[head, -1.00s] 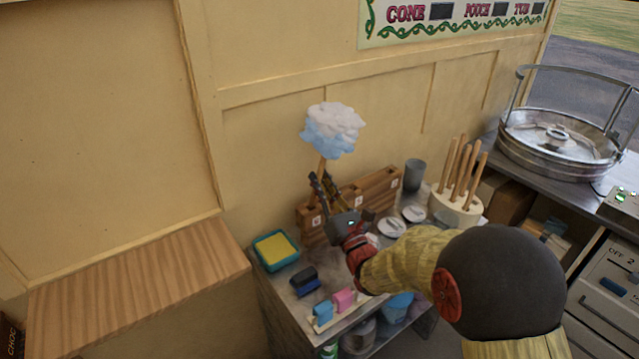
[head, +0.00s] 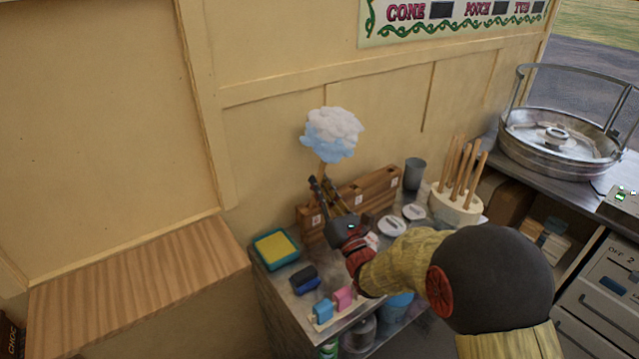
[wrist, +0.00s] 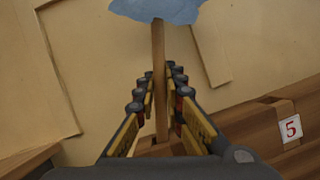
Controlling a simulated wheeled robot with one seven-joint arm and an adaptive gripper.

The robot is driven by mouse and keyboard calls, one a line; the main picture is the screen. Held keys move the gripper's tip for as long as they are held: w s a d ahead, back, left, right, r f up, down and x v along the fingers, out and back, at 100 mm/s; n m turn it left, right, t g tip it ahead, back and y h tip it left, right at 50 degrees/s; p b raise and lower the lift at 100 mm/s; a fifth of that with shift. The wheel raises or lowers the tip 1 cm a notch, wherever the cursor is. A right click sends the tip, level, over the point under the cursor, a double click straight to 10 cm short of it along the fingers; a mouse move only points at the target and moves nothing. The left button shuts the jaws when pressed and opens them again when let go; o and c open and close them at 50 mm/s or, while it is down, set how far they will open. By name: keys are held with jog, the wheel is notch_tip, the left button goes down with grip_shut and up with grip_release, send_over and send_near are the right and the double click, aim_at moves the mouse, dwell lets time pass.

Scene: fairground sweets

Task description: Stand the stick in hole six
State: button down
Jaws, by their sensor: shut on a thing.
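My gripper (head: 322,187) is shut on the wooden stick (wrist: 159,60), which stands close to upright between the fingers. A cloud of white and blue candy floss (head: 332,134) sits on its top; its blue underside (wrist: 160,8) shows in the wrist view. A stepped wooden rack (head: 378,190) stands along the wall under and beside the gripper. A label reading 5 (wrist: 290,129) is on the rack to the right in the wrist view. The stick's lower end is over or at the rack's wood; I cannot tell whether it is in a hole.
A teal tray with a yellow sponge (head: 276,249) and a dark blue block (head: 304,279) lie left of the rack. A grey cup (head: 415,173), round lids (head: 391,225) and a holder of bare sticks (head: 456,209) stand right. The wall is close behind.

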jog(key=c, duration=2.6)
grip_release()
jog(key=shift+f, duration=0.8)
jog(key=o, duration=0.8)
jog(key=shift+f, duration=0.2)
jog(key=shift+s, duration=0.1)
jog(key=shift+s+a, duration=0.2)
jog(key=shift+a, duration=0.15)
jog(key=shift+s+a, duration=0.2)
jog(key=shift+a, duration=0.05)
jog(key=shift+s+a, duration=0.15)
jog(key=shift+a, duration=0.1)
jog(key=shift+s+a, duration=0.2)
jog(key=shift+a, duration=0.1)
jog(key=shift+s+a, duration=0.1)
jog(key=shift+a, duration=0.1)
jog(key=shift+o, duration=0.3)
